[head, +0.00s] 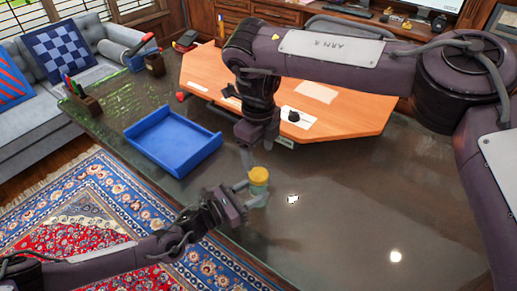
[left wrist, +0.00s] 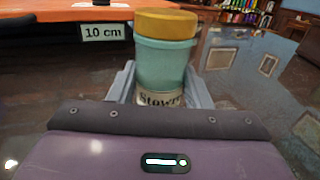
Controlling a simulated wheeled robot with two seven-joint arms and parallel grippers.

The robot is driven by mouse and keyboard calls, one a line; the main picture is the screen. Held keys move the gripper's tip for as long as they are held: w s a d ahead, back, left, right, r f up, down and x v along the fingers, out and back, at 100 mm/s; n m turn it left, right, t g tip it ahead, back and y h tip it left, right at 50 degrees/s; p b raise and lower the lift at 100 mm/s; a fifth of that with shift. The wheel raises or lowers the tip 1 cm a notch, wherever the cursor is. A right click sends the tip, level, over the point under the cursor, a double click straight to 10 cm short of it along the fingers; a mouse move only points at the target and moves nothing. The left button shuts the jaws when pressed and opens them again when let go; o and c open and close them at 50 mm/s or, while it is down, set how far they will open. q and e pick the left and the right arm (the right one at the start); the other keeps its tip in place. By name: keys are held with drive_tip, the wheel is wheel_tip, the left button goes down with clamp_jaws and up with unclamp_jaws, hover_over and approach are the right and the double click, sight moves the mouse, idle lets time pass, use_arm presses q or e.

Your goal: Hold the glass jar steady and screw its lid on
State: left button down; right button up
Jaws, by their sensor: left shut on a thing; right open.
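The glass jar (left wrist: 164,68) looks teal in the left wrist view and has a pale label near its base. The gold-yellow lid (head: 259,174) sits on top of the jar's mouth; it also shows in the left wrist view (left wrist: 166,23). I cannot tell how tightly it is seated. My left gripper (head: 254,193) is shut around the jar's lower part, with a finger on each side. The jar looks upright. My right gripper (head: 258,155) points down just above the lid, with its fingers apart. The lower jar is partly hidden by the left gripper.
A blue tray (head: 172,160) lies left of the jar on the dark glossy table (head: 350,205). An orange raised board (head: 345,117) with a "10 cm" tag (left wrist: 103,32) stands behind. A pen holder (head: 86,101) stands at far left.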

sight(258, 174)
wheel_tip(258, 174, down, 8)
drive_tip(key=shift+f, duration=0.1)
idle(0.4)
drive_tip(key=c, duration=1)
drive_tip(key=m, duration=1.5)
drive_tip(key=shift+m, duration=0.4)
drive_tip(key=m, duration=0.6)
drive_tip(key=o, duration=1.1)
